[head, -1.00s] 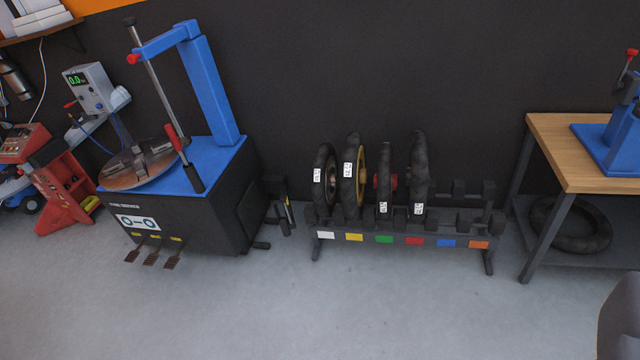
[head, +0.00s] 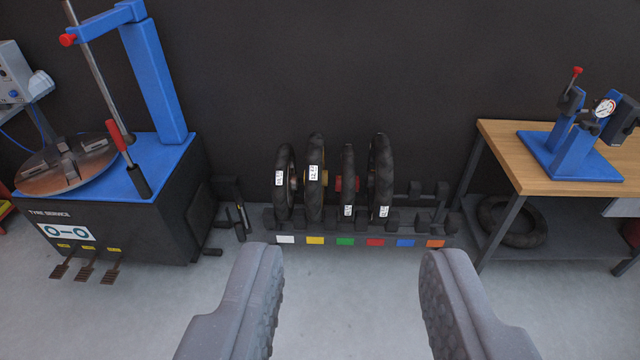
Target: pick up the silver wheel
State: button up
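Several tyred wheels stand upright side by side in a low dark rack (head: 330,252). The leftmost wheel (head: 284,182) has a white tag and a pale rim that shows only as a sliver; it looks the most silver. The one beside it (head: 315,178) has a gold rim. The third wheel (head: 348,185) has a red hub. The rim of the rightmost wheel (head: 381,178) is hidden edge-on, so I cannot tell its colour. My gripper (head: 351,254) is open and empty, its grey fingers wide apart in front of and below the rack in the picture.
A blue and black tyre machine (head: 120,210) with foot pedals stands left of the rack. A wooden-topped bench (head: 500,150) with a blue fixture stands to the right, a loose tyre (head: 512,222) on its lower shelf. The grey floor before the rack is clear.

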aim_at(285, 177)
jog(key=u, duration=0.1)
jog(key=i, duration=1)
jog(key=z, duration=0.1)
